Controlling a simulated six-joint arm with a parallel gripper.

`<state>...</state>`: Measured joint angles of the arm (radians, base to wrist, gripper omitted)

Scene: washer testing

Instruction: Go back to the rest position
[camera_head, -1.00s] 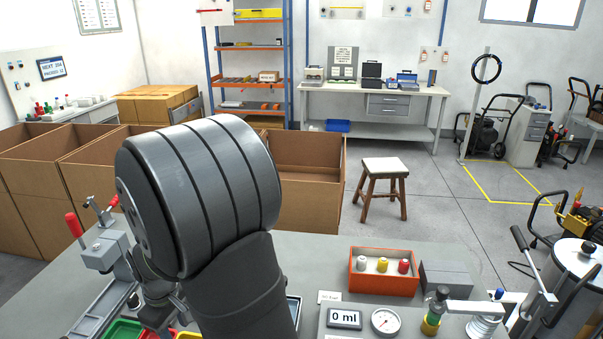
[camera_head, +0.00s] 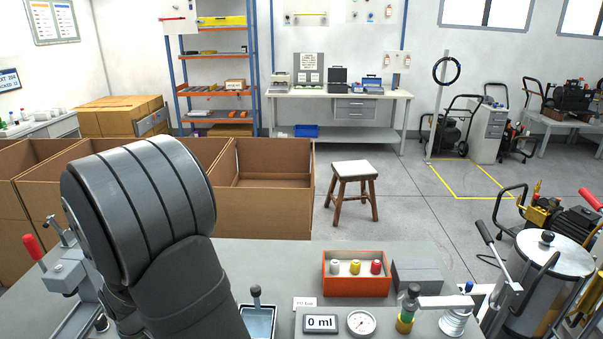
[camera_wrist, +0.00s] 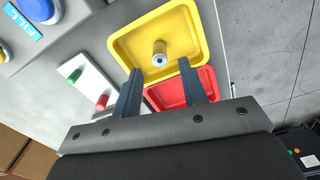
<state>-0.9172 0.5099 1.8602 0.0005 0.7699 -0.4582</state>
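My gripper (camera_wrist: 159,68) shows in the wrist view with its two dark fingers apart and nothing visible between them. In the wrist view, a yellow tray (camera_wrist: 127,44) lies beyond the fingertips, with a small metallic cylinder (camera_wrist: 160,58) standing in it. A red tray (camera_wrist: 208,84) lies beside it, partly behind the right finger. In the head view my thick grey arm fills the lower left and hides the gripper and these trays.
An orange box (camera_head: 357,288) with small coloured cylinders stands on the bench beside a grey block (camera_head: 420,277). A display reading 0 ml (camera_head: 321,323) and a gauge (camera_head: 361,323) are in front. A red-handled clamp (camera_head: 60,275) is at left. Cardboard boxes (camera_head: 265,213) stand behind the bench.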

